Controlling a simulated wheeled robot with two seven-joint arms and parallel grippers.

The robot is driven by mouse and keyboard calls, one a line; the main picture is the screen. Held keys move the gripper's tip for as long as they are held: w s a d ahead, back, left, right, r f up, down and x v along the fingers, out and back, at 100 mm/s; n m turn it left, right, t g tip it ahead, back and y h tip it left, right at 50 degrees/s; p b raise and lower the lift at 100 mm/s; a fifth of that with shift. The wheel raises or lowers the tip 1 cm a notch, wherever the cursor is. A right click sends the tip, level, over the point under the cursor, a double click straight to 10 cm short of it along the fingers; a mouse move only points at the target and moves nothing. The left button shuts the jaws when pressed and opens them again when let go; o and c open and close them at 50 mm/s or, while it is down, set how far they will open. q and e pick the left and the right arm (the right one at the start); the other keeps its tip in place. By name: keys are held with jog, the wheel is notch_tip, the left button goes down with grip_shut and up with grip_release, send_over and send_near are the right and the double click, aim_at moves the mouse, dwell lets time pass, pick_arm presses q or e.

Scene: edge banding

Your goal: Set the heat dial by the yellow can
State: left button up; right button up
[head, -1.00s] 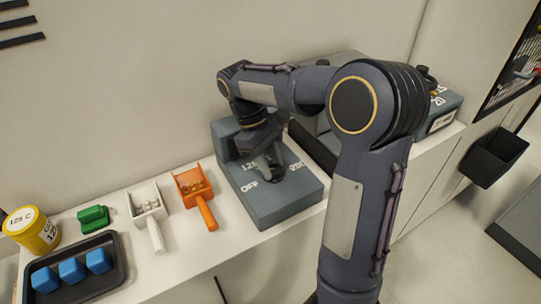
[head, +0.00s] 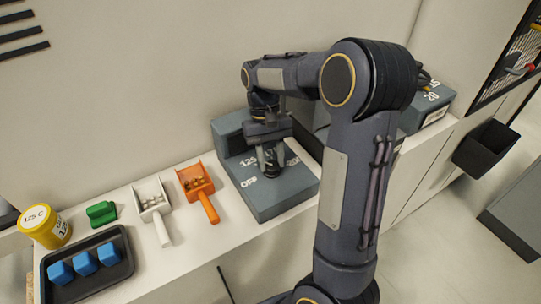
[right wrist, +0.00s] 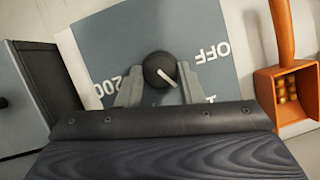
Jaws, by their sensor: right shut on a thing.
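The yellow can (head: 46,227) stands at the far left with a white lid reading "125 C". The heat dial (right wrist: 160,70) is a round black knob with a white pointer line, on a grey control box (head: 278,201) marked OFF, 125 and 200. In the right wrist view the pointer slants to the lower right, below the OFF mark and towards a mark mostly hidden by my gripper. My right gripper (right wrist: 158,82) is shut on the dial, one finger on each side. In the head view the gripper (head: 270,165) mostly covers the dial. My left gripper is not in view.
Left of the box are an orange scoop (head: 198,188) and a white scoop (head: 153,205) with small pellets, a green block (head: 101,213) and a black tray (head: 86,282) with blue blocks. A wall stands close behind. A black bin (head: 488,150) hangs at right.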

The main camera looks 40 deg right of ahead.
dwell(0.5)
jog(key=o, duration=1)
jog(key=shift+w+r, duration=0.1)
jog(key=v, duration=0.7)
jog(key=shift+r, duration=0.3)
jog(key=s+a+f+n+t+y, duration=0.1)
jog(key=s+a+t, duration=0.4)
jog(key=s, duration=0.4)
jog(key=s+a+f+n+t+y, duration=0.1)
jog(key=s+a+f+t, duration=0.1)
jog(key=s+a+t, duration=0.3)
jog(key=s+a, duration=0.2)
jog(key=s, duration=0.2)
jog(key=shift+s+f, duration=0.15)
jog(key=shift+f, duration=0.1)
